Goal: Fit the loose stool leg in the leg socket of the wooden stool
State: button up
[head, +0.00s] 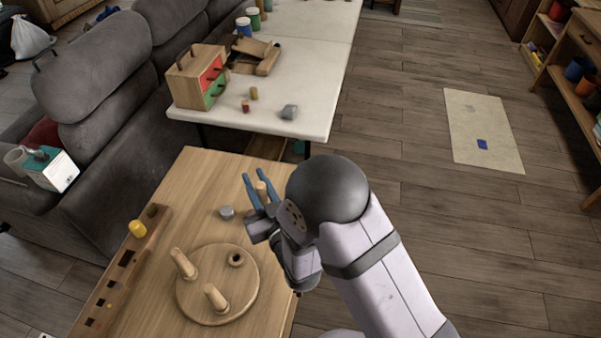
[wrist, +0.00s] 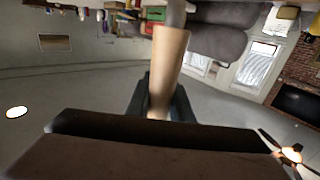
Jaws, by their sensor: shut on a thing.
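The wooden stool (head: 207,302) lies with its round seat flat on the wooden table and its underside up. Two legs (head: 183,263) stand in it, and the dark leg socket (head: 236,259) is empty at its upper right. My gripper (head: 259,192), with blue fingers, is above the table's right side, up and to the right of the socket. It is shut on the loose stool leg (wrist: 168,65), a pale tapered wooden peg that shows large in the wrist view. In the head view only a small part of the leg (head: 262,188) shows between the fingers.
A long board with holes (head: 116,271) lies along the table's left edge, with a yellow cylinder (head: 137,228) on it. A small grey piece (head: 227,212) lies above the stool. A white table (head: 318,65) with a wooden box (head: 197,76) stands behind. A grey sofa (head: 110,110) is at left.

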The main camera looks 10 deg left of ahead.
jog(key=s+a+n+g+y, duration=0.5)
jog(key=s+a+n+g, duration=0.1)
jog(key=s, duration=0.5)
jog(key=shift+s+a+f+g+y, duration=0.15)
jog(key=shift+a+f+g+y, duration=0.25)
jog(key=shift+g, duration=0.5)
jog(key=shift+f+b, duration=2.8)
jog(key=shift+b, duration=0.1)
jog(key=shift+f+b, duration=1.6)
jog(key=shift+b, duration=0.45)
jog(key=o, duration=1)
jog(key=shift+r, duration=0.1)
jog(key=shift+v, duration=3.6)
